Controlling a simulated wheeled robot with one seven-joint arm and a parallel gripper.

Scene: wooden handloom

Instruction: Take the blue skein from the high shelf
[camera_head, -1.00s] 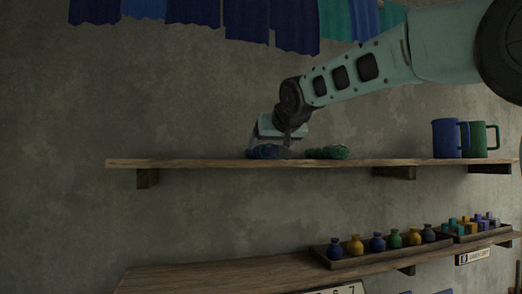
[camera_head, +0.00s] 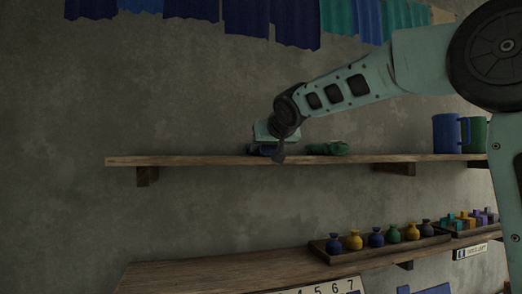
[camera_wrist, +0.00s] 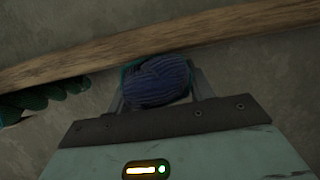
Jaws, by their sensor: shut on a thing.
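The blue skein (camera_wrist: 156,81) is between the two fingers of my gripper (camera_wrist: 158,92) in the wrist view, and the fingers are shut on it. In the head view the blue skein (camera_head: 262,149) shows just above the high shelf (camera_head: 220,161), partly hidden by my gripper (camera_head: 278,154). I cannot tell in the head view whether it touches the board. A green skein (camera_head: 327,148) lies on the same shelf, just right of my gripper. It also shows at the left edge of the wrist view (camera_wrist: 40,98).
A blue mug (camera_head: 446,133) and a green mug (camera_head: 474,135) stand at the shelf's right. Below, a lower shelf (camera_head: 200,278) holds a tray (camera_head: 335,256) of small coloured bottles. Dyed cloths (camera_head: 245,18) hang above. The high shelf's left part is bare.

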